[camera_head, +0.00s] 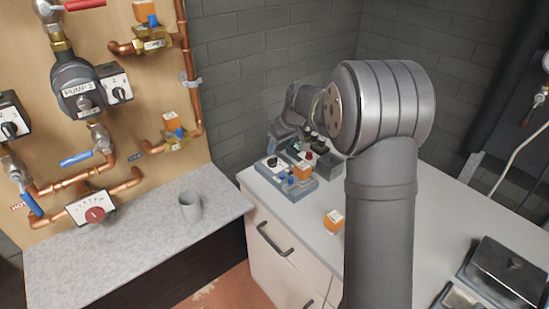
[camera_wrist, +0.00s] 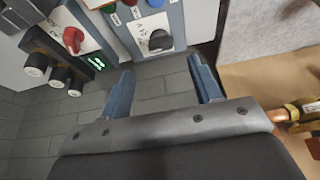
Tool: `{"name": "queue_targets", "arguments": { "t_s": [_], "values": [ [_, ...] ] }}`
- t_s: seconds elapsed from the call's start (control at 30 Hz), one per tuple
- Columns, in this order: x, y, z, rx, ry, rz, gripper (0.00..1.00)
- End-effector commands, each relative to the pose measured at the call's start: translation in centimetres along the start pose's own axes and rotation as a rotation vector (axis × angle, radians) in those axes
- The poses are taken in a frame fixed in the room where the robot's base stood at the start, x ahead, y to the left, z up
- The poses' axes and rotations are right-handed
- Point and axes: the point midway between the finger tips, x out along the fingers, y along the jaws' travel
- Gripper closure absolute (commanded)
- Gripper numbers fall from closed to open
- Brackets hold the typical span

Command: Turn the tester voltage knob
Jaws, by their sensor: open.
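In the wrist view, a black knob (camera_wrist: 160,41) sits on a white panel in a blue-grey case, close beyond my gripper's fingertips. My gripper (camera_wrist: 162,66) is open and empty, its two blue fingers pointing toward that panel and apart from the knob. Beside it, a second unit carries a red knob (camera_wrist: 73,38) and a lit green display (camera_wrist: 96,62). The labels are too small to tell which knob sets the tester voltage. In the head view, the black knob (camera_head: 272,161) shows on the bench unit, and my arm hides part of the area behind.
An orange-and-white block (camera_head: 303,171) is at the bench unit and another (camera_head: 333,222) stands on the bench. A grey cup (camera_head: 190,206) stands on the left counter (camera_head: 120,245). A grey brick wall is behind the bench.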

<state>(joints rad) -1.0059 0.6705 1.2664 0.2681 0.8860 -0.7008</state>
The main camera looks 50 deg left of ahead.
Motion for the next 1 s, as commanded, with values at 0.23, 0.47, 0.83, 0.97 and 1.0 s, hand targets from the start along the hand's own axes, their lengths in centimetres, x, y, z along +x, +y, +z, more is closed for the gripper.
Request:
{"name": "queue_targets", "arguments": {
  "t_s": [0.23,0.47,0.83,0.97,1.0],
  "values": [
    [5.3,-0.1,0.1,-0.001,-0.003,-0.001,0.42],
    [7.7,0.0,0.0,-0.001,0.000,0.001,0.42],
    [8.1,0.0,0.0,-0.001,0.000,0.001,0.42],
    [8.1,0.0,0.0,-0.001,0.000,0.001,0.67],
    [8.1,0.0,0.0,-0.001,0.000,0.001,0.75]
  ]
}}
